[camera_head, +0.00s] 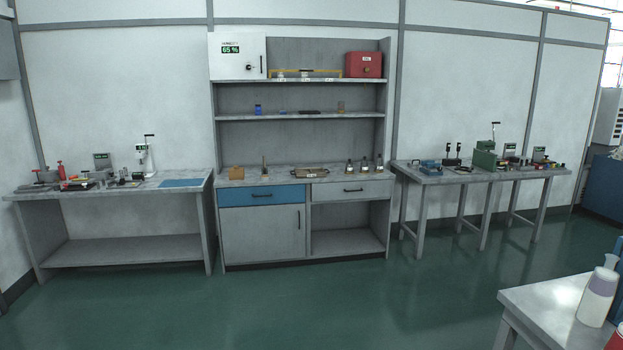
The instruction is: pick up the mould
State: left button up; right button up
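I cannot pick out the mould for certain from this distance. Small metal and dark tools lie on the left bench (140,190). A brown block (236,173) and a flat brownish tray-like piece (310,172) sit on the middle cabinet's counter. A green box-shaped device (485,158) and a blue piece (430,166) stand on the right bench (520,174). Neither of my grippers shows in the head view.
The middle cabinet (262,220) has a blue drawer (262,195) and upper shelves with a red box (363,65). A near table (545,305) at the lower right holds a white bottle (598,295). The green floor (300,305) ahead is clear.

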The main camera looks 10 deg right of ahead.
aim_at(379, 162)
jog(key=i+l, duration=0.4)
jog(key=i, duration=0.15)
jog(key=i+l, duration=0.15)
jog(key=i, duration=0.4)
jog(key=i+l, duration=0.15)
jog(key=i, duration=0.4)
jog(key=i+l, duration=0.2)
jog(key=i, duration=0.35)
jog(key=i+l, duration=0.15)
jog(key=i, duration=0.4)
jog(key=i+l, duration=0.3)
jog(key=i, duration=0.2)
jog(key=i+l, duration=0.25)
jog(key=i, duration=0.25)
jog(key=i+l, duration=0.1)
jog(key=l, duration=0.7)
jog(key=i+l, duration=0.15)
jog(key=l, duration=0.25)
jog(key=i+l, duration=0.1)
jog(key=l, duration=0.9)
jog(key=k+l, duration=0.15)
jog(key=l, duration=0.4)
